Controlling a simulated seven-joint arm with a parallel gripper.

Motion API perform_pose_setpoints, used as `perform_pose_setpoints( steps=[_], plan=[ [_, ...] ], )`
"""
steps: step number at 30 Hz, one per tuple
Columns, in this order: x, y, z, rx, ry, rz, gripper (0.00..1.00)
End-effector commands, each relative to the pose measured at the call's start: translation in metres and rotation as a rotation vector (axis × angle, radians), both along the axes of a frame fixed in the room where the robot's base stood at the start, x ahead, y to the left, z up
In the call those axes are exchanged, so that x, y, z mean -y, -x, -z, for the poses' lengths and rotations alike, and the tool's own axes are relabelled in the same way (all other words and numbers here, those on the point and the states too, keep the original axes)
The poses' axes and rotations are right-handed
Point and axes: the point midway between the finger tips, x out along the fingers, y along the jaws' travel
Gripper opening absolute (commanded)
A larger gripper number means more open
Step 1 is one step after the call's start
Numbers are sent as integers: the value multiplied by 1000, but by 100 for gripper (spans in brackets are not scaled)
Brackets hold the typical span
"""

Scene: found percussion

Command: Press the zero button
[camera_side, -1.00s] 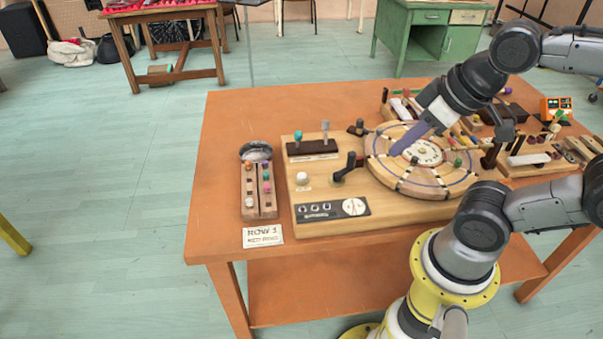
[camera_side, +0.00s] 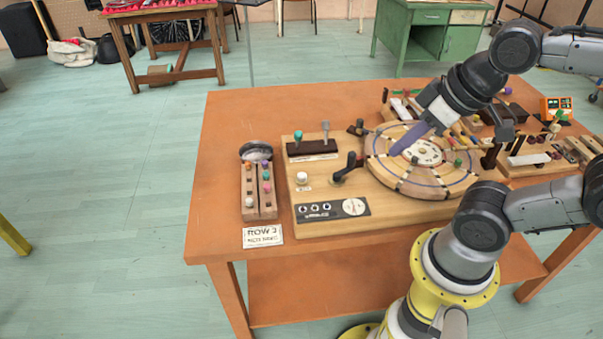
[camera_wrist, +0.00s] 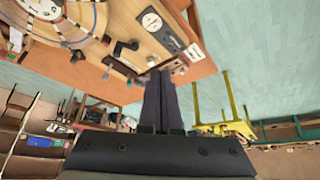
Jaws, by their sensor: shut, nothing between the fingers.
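A round white button (camera_side: 302,178) sits on the left part of the wooden board (camera_side: 300,222), above a small label too small to read. It seems to be the zero button. In the wrist view a pale knob (camera_wrist: 151,61), probably the same button, shows just beyond my fingertips. My gripper (camera_side: 397,150) is shut and empty, its fingers slanting down to the left above the round wheel (camera_side: 447,188). It is to the right of the white button and apart from it. In the wrist view my fingers (camera_wrist: 161,74) are together.
A black crank (camera_side: 345,170) stands between the button and the wheel. Two levers (camera_side: 325,132) rise behind the button. A panel with a white dial (camera_side: 355,207) lies in front. Left are wooden blocks with coloured pegs (camera_side: 249,190) and a card (camera_side: 262,236).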

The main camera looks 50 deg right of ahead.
Motion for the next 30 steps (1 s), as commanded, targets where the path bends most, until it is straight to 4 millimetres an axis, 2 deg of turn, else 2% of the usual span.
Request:
perform_pose_setpoints(
  steps=[16,19,23,27,30],
  plan=[
    [0,0,0,1,3,-5,0],
    [0,-7,-4,36,23,-36,0],
    [4,-35,-23,158,93,-115,0],
    [9,-84,-36,277,219,-231,0],
    [13,-122,-36,339,316,-319,0]
  ],
)
